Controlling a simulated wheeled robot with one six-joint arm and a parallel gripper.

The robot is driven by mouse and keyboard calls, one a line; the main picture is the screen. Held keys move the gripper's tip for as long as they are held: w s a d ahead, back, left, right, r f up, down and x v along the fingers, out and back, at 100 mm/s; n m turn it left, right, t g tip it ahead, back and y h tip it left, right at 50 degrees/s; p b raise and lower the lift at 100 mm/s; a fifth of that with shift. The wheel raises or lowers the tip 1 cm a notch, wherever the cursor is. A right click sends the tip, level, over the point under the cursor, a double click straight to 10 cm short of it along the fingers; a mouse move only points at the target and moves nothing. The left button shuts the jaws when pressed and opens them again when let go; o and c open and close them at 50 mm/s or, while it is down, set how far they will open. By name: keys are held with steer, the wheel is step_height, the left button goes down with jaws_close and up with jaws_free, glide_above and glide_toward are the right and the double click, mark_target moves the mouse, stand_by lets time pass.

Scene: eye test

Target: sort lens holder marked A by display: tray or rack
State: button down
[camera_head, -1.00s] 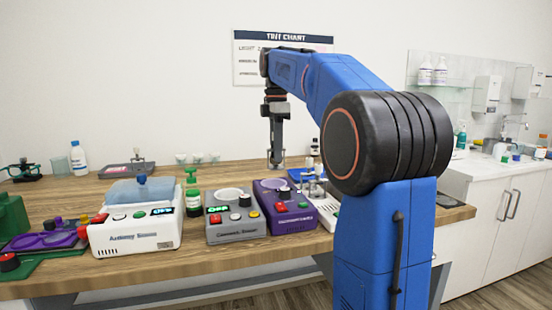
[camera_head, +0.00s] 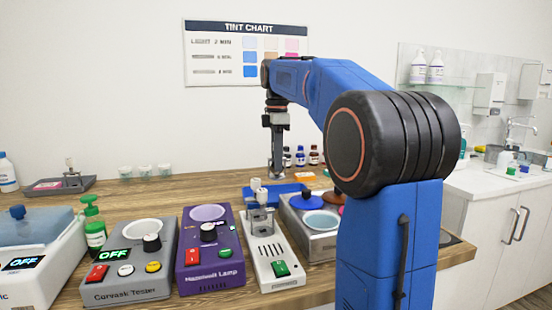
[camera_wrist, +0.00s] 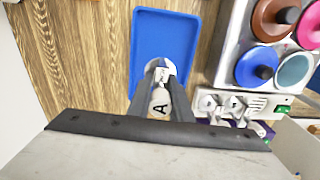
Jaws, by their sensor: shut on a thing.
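My gripper (camera_head: 277,176) hangs over the bench in the head view, pointing down. In the wrist view its dark fingers are shut on a pale lens holder (camera_wrist: 160,98) with a black letter A. A clear round part shows at the holder's far end. Below it in the wrist view is an empty-looking blue tray (camera_wrist: 165,30); I cannot tell the height between them. A white rack-like device (camera_head: 262,250) with a green switch stands in front of the tray. It also shows in the wrist view (camera_wrist: 232,103), with pale pieces on it.
The grey tester's display (camera_head: 112,256) reads OFF, as does the white machine's display (camera_head: 23,263) at left. A purple lamp unit (camera_head: 212,262) stands beside the tester. A grey bath unit (camera_head: 318,240) with coloured round lids is right of the white device. Small bottles (camera_head: 300,157) stand behind.

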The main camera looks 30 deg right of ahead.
mark_target(277, 176)
steer(key=shift+f, duration=3.4)
steer(key=shift+f, duration=0.3)
steer(key=c, duration=1.2)
jaws_free()
steer(key=shift+r, duration=3)
steer(key=shift+s, duration=0.1)
